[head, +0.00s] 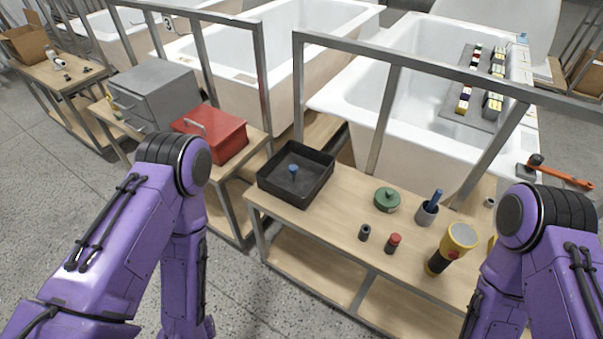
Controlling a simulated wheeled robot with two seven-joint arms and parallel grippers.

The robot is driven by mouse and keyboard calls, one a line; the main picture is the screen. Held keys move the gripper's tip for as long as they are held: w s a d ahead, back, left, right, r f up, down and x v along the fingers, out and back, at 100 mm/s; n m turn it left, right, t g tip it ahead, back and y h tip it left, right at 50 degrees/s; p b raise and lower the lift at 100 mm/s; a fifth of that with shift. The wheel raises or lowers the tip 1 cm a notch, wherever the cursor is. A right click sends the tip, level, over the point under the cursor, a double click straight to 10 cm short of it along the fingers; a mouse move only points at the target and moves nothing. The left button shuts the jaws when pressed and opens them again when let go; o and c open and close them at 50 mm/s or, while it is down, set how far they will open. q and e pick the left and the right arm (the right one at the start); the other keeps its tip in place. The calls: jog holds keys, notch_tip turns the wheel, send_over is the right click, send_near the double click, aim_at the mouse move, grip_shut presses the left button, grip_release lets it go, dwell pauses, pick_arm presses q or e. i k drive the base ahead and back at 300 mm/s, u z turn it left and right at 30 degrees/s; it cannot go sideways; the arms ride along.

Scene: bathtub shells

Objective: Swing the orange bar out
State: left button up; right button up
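The orange bar (563,176) is at the right edge of the view, beside the end of the right bathtub. It runs from a dark mount with a black knob (535,160) out to the right and slightly toward me, with a dark tip at its far end. My two purple arms come in from the left and right, bent at the elbow with the forearms pointing down. Both forearms leave the bottom of the picture, so neither gripper shows. Neither arm visibly touches the bar.
A wooden bench (335,215) holds a black tray (296,178), a green round lid (387,199), a grey cup (427,212) and a yellow flashlight (452,247). Grey metal frames (390,110) stand before white bathtubs (365,90). A red toolbox (213,133) is at left. The floor at left is clear.

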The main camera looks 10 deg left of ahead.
aim_at(587, 186)
jog(key=z, duration=1.3)
jog(key=k, duration=0.5)
jog(key=z, duration=0.8)
jog(key=i, duration=0.8)
jog(key=u, duration=1.9)
